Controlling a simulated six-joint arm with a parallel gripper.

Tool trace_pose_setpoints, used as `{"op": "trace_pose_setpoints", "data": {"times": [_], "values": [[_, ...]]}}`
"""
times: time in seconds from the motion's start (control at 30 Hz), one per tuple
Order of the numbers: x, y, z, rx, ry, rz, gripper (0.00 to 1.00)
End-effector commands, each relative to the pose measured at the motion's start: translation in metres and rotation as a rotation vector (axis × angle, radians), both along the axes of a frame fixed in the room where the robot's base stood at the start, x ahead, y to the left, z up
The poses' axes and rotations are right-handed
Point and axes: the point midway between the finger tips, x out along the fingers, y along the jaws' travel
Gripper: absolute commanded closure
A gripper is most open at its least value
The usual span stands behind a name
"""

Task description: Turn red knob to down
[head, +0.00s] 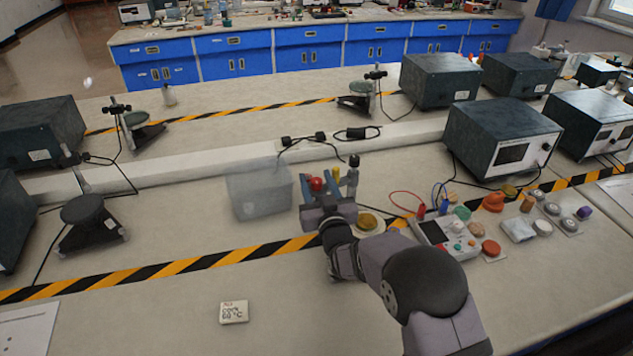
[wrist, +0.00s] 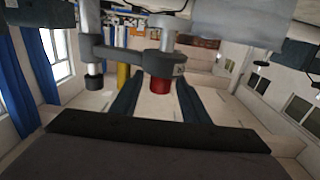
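The red knob (head: 316,184) shows in the head view just beyond my gripper (head: 318,186), beside a translucent grey box. In the wrist view the red knob (wrist: 160,86) hangs below a grey round fitting (wrist: 160,64) on a pipe. My gripper (wrist: 158,92) is open, with one dark finger on each side of the red knob in that view. Gaps show between the fingers and the knob; I cannot tell how deep it sits between them. My gripper and wrist hide the lower part of the fixture in the head view.
The translucent box (head: 258,192) stands close on the left. A yellow round piece (head: 368,222) is close on the right, then a control box (head: 447,236) and several coloured buttons. A small white labelled block (head: 233,312) lies in front. The front left bench is mostly clear.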

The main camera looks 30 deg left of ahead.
Motion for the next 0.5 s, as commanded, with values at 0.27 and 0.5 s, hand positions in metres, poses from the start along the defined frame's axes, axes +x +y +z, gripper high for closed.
{"op": "trace_pose_setpoints", "data": {"times": [0.27, 0.5], "values": [[-0.002, -0.002, -0.001, 0.000, 0.000, 0.000, 0.58], [-0.016, -0.014, -0.002, 0.000, 0.000, 0.001, 0.58]]}}
